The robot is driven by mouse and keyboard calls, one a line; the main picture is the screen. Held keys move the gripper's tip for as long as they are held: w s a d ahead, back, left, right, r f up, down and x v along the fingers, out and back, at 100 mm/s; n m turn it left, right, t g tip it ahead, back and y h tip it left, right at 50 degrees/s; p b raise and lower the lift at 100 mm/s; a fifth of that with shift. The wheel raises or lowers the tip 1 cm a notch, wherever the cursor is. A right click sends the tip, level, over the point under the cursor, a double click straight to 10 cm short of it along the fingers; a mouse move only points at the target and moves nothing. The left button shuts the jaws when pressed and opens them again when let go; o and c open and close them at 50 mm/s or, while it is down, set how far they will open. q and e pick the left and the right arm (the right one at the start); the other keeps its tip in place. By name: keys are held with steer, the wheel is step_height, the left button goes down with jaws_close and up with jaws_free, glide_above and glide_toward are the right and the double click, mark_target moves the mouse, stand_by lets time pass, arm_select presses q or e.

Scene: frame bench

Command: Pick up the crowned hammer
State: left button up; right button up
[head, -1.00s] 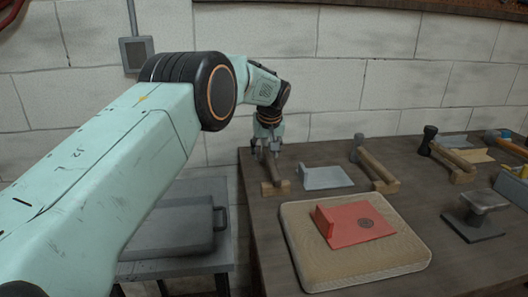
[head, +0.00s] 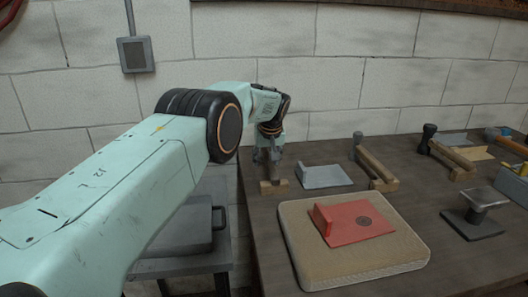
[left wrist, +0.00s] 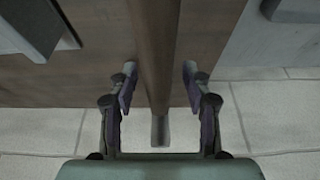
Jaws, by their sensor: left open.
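A hammer lies beneath my left gripper at the far left corner of the bench. Its wooden end rest (head: 273,187) shows in the head view, but my gripper hides much of the hammer. In the left wrist view its brown handle (left wrist: 158,50) runs lengthwise between the two fingers. My left gripper (head: 268,161) is open, and it also shows in the left wrist view (left wrist: 158,85) with a gap on each side of the handle. I cannot tell whether this hammer is the crowned one. My right gripper is not in view.
Other hammers lie to the right: one grey-headed (head: 375,163), one dark-headed (head: 450,154), one blue-headed (head: 511,144). A grey plate (head: 325,178) is close beside my gripper. A red bracket (head: 350,225) sits on a tan pad (head: 385,268). A small stand (head: 472,225) is at right.

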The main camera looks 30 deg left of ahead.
arm_select(q)
steer(key=shift+s+a, duration=0.1)
steer(key=shift+w+f, duration=0.3)
steer(key=shift+w, duration=0.1)
steer(key=shift+c, duration=0.2)
steer(key=shift+s+r, duration=0.25)
steer(key=shift+s, duration=0.1)
steer(key=c, duration=0.4)
steer(key=shift+w+f, duration=0.15)
steer(key=shift+w, duration=0.05)
steer(key=c, duration=0.5)
jaws_close()
steer(key=shift+s, duration=0.1)
